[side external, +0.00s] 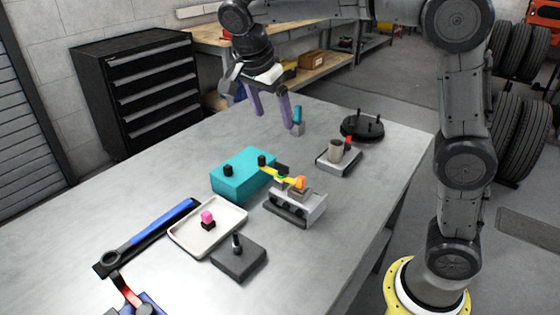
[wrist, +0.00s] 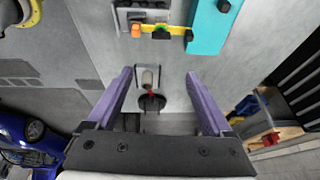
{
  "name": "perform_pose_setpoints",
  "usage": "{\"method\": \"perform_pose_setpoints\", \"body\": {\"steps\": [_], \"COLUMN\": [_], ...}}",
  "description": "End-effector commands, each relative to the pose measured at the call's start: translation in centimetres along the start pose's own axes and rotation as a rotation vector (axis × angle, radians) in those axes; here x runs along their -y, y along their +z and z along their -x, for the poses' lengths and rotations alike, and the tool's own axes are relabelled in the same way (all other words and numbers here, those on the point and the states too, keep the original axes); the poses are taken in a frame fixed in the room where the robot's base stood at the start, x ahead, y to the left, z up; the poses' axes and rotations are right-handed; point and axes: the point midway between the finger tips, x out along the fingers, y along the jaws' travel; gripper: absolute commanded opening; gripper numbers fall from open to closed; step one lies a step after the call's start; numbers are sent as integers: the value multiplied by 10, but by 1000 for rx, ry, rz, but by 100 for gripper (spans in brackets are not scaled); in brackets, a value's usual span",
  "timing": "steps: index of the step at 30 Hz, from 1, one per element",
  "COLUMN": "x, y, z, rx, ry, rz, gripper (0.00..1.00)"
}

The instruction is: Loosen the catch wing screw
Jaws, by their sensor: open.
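No part is labelled as the catch wing screw; a small orange piece (side external: 300,183) on a grey block fixture (side external: 313,208) may be it, but I cannot be sure. The orange piece also shows at the top of the wrist view (wrist: 136,30). A yellow bar (side external: 268,172) with a green spot runs from it to a teal block (side external: 232,182) with black knobs. My gripper (side external: 278,120) has purple fingers and is open and empty above the table's far part, away from the fixture. In the wrist view my gripper (wrist: 158,76) spans wide.
A small plate with a grey cylinder (side external: 335,151) and red piece, and a black pinned disc (side external: 362,127), stand at right. A white tray (side external: 188,242) holds a pink-topped part. A dark block (side external: 240,260) with a post and a blue-handled wrench (side external: 160,230) lie nearer.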

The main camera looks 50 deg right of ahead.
Motion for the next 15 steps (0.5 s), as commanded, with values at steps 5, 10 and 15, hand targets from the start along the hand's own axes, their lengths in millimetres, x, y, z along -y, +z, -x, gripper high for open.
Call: {"method": "perform_pose_setpoints", "body": {"steps": [5,10,15], "x": [8,7,5], "y": [19,21,20], "z": [-19,-32,-62], "rx": [-11,-12,-12], "ry": [42,46,49], "rz": [42,48,48], "gripper": [85,85,85]}}
